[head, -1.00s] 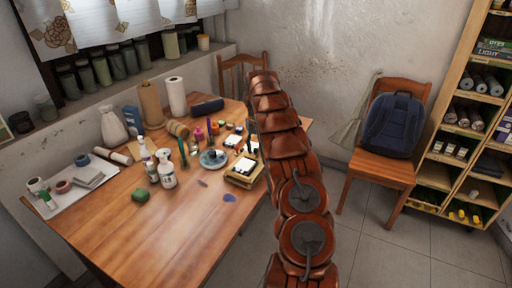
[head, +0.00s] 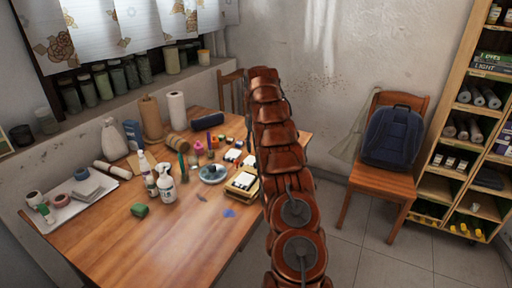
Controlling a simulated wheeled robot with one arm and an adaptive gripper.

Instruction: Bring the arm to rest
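My arm, a chain of reddish-brown segments, rises from the bottom middle of the head view and reaches away past the right edge of the wooden table (head: 190,245). Its far end lies in front of the back chair and the wall. My gripper cannot be made out; the arm's own links hide it or it lies beyond them. I cannot see anything held.
A chair (head: 382,184) with a blue backpack (head: 391,136) and a shelf unit (head: 465,150) stand right. Tiled floor between is open.

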